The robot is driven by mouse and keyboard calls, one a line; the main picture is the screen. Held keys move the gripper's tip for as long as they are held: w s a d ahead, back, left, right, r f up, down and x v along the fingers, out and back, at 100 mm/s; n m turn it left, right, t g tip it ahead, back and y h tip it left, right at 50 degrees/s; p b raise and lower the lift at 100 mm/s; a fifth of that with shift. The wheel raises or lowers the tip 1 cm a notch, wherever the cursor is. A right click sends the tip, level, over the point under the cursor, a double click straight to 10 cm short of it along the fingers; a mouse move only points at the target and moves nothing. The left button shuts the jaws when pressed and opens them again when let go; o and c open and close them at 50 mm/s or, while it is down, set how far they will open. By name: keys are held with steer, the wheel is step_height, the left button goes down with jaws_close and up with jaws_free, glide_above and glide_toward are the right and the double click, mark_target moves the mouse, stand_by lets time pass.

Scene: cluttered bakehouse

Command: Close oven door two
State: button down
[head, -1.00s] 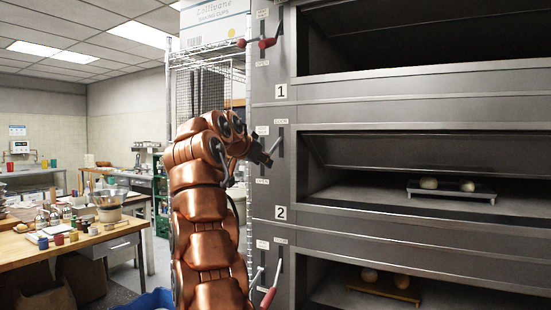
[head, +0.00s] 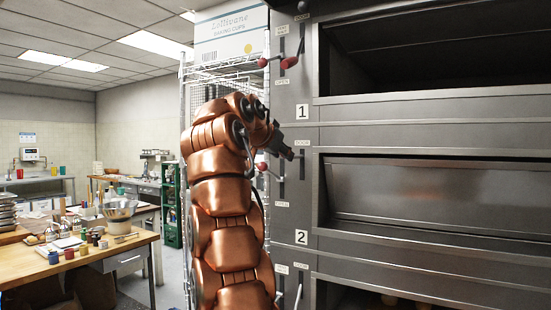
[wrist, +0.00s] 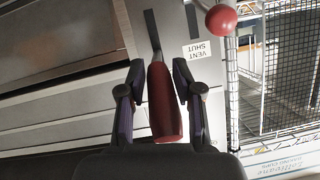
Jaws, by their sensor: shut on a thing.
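Oven door two (head: 430,190) is a grey metal panel across the middle chamber, level with the lever slot above the number 2 plate (head: 301,237). It covers the opening, and the inside of that chamber is hidden. Whether it is fully seated cannot be told. My gripper (head: 284,148) is at the upper part of this chamber's lever slot (head: 281,188). In the wrist view my gripper (wrist: 158,76) is shut on a red lever handle (wrist: 165,110), with a finger on each side. In the head view my gripper hides that handle.
The top chamber (head: 440,50) is open and dark, its red lever (head: 289,62) beside it. A red vent knob (wrist: 221,18) sits close to my gripper. A wire rack (head: 222,75) stands left of the oven. A cluttered wooden table (head: 130,242) is at left.

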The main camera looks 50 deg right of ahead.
steer(key=shift+w+a+r+p, duration=0.15)
steer(key=shift+r+p, duration=0.15)
steer(key=shift+r, duration=0.35)
steer(key=c, duration=1.2)
jaws_free()
steer(key=shift+o, duration=0.7)
steer(key=shift+a, duration=0.15)
steer(key=shift+o, duration=1.1)
steer(key=shift+f, duration=0.15)
steer(key=v, duration=0.7)
